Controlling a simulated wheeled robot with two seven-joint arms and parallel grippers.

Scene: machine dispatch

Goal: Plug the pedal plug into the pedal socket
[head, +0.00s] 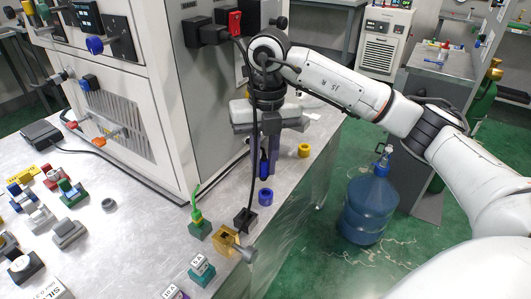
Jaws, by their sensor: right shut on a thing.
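My right gripper (268,130) points down beside the right side of the machine cabinet, above the table's right edge. It is shut on a dark blue piece (264,162), partly hidden by the fingers, and I cannot tell for sure whether this is the pedal plug. A dark pedal (40,134) lies at the table's left, with a black cable running right along the cabinet's foot. A black block (245,218) on the table has a black cable rising from it past the gripper. I cannot pick out the pedal socket with certainty. My left gripper is not in view.
A green block (199,228), brass block (228,240), blue ring (265,197) and yellow ring (304,150) stand near the edge. Several coloured parts lie left. Mid-table is mostly clear.

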